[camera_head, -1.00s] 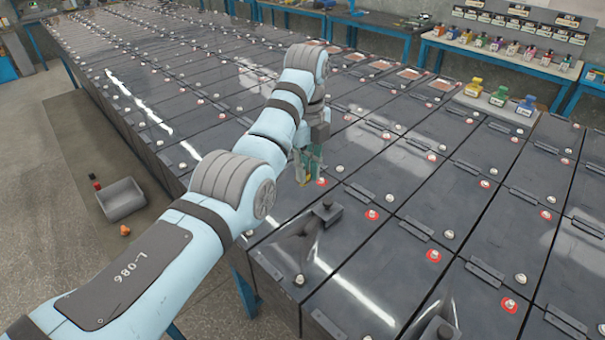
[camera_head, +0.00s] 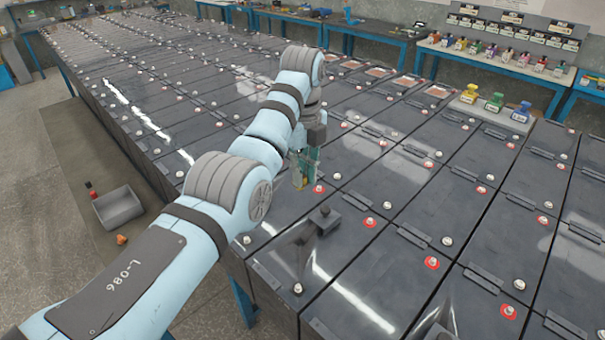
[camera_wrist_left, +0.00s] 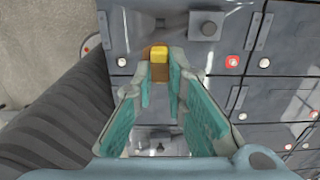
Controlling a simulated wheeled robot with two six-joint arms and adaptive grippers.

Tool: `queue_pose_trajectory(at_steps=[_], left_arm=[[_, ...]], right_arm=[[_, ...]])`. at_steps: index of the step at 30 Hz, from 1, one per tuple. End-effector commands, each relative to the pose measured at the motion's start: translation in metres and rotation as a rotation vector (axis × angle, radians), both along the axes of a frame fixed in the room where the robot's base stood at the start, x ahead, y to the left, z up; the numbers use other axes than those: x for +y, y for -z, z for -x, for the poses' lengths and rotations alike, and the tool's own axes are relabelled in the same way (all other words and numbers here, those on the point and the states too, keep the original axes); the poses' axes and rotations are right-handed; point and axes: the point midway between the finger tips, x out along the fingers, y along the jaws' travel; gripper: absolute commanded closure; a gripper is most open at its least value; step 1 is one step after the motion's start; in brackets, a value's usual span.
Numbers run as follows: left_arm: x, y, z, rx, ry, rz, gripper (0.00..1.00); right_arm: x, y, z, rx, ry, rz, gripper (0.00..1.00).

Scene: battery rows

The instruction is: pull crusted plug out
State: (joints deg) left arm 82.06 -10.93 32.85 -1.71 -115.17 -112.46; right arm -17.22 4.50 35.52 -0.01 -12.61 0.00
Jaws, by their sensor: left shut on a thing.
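My left gripper (camera_head: 301,172) hangs over the near battery rows, pointing down. In the left wrist view its teal-padded fingers (camera_wrist_left: 160,66) are shut on a small yellow-and-brown piece (camera_wrist_left: 158,55), which appears to be the crusted plug. My right gripper is not in view.
Dark batteries (camera_head: 390,180) with white and red-ringed terminals fill the large block. Yellow, green and blue bottles (camera_head: 494,102) stand at its right. A grey bin (camera_head: 118,207) and an orange item (camera_head: 121,240) lie on the floor at left. Blue-legged benches (camera_head: 500,62) line the back.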

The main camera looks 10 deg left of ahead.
Motion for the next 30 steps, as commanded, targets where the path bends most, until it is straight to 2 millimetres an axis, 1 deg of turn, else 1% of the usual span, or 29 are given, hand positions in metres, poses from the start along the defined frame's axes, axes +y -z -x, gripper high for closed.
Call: queue_pose_trajectory(at_steps=[24,30], left_arm=[[0.0,-0.046,0.0,-0.001,0.0,0.0,1.0],[0.0,-0.05,0.0,-0.001,0.0,0.001,1.0]], right_arm=[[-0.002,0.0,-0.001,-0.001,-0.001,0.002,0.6],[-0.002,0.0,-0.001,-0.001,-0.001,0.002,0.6]])
